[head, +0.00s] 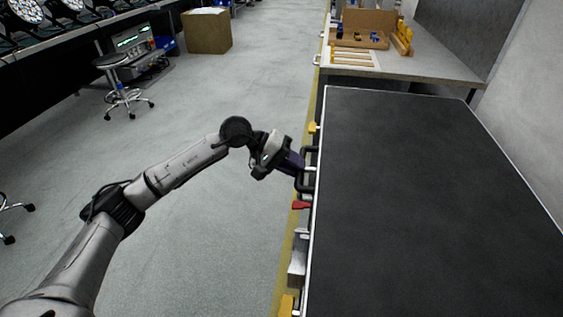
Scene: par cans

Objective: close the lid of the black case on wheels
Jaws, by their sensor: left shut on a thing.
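A large black case (430,200) with a pale metal edge fills the right of the head view. Its broad black top face looks flat, and I cannot tell from here whether its lid is fully down. Its wheels are hidden. A dark handle (309,181) stands out from its left side. My left gripper (297,163) reaches in from the left and is shut on the handle, at the case's left edge. The exact contact is small and partly hidden by the gripper. My right gripper is not in view.
Yellow (286,305) and red (301,205) fittings line the case's left side. A workbench (440,68) with a wooden box (365,27) stands beyond the case. A stool (122,90) and a cardboard box (207,32) stand far left. The grey floor (220,240) between is clear.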

